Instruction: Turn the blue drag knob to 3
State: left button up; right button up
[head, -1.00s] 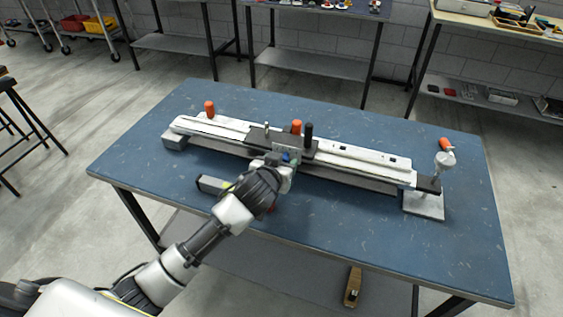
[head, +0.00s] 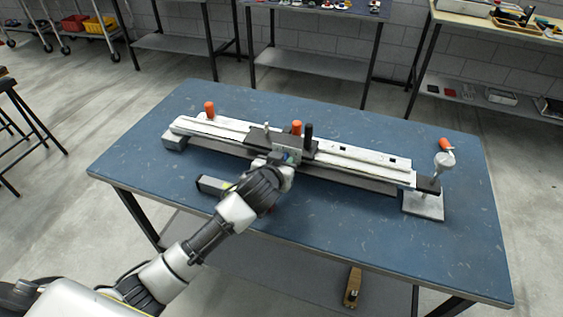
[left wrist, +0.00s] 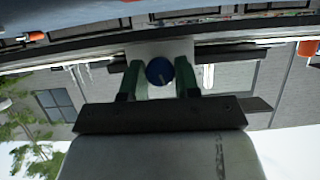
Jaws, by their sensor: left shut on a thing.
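The blue drag knob (left wrist: 160,71) shows in the left wrist view as a round blue disc with a thin light line on its face. It sits on the pale carriage plate of the slider rail (head: 350,158). My left gripper (left wrist: 161,80) has its two green fingers on either side of the knob, and it is shut on it. In the head view my left gripper (head: 286,158) reaches the front of the carriage at the rail's middle, and the knob is mostly hidden there. The line's number cannot be read. My right gripper is not in view.
The rail stands on a blue table (head: 330,232). Orange handles (head: 209,109) and a black post (head: 308,131) rise from it. A metal crank (head: 445,161) is at its right end. The table's front right is clear.

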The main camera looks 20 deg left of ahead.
pick_arm(q)
jog(key=shift+d+m+y+p, duration=0.1)
jog(key=shift+m+y+p, duration=0.6)
jog(key=shift+m+p, duration=0.25)
jog(key=shift+m+y, duration=0.4)
jog(key=shift+m, duration=0.35)
jog(key=shift+d+f+m+t+y, duration=0.1)
jog(key=shift+m+t+y, duration=0.2)
jog(key=shift+m+y, duration=0.25)
jog(key=m, duration=0.1)
jog(key=m+t+y+b, duration=0.1)
jog(key=m, duration=0.1)
jog(key=shift+f+m+y, duration=0.15)
jog(key=shift+m+y, duration=0.1)
jog(key=m+t+y+b, duration=0.1)
jog(key=m+b, duration=0.1)
jog(key=m, duration=0.1)
jog(key=shift+m, duration=0.3)
jog(key=o, duration=0.9)
jog(key=shift+s, duration=0.1)
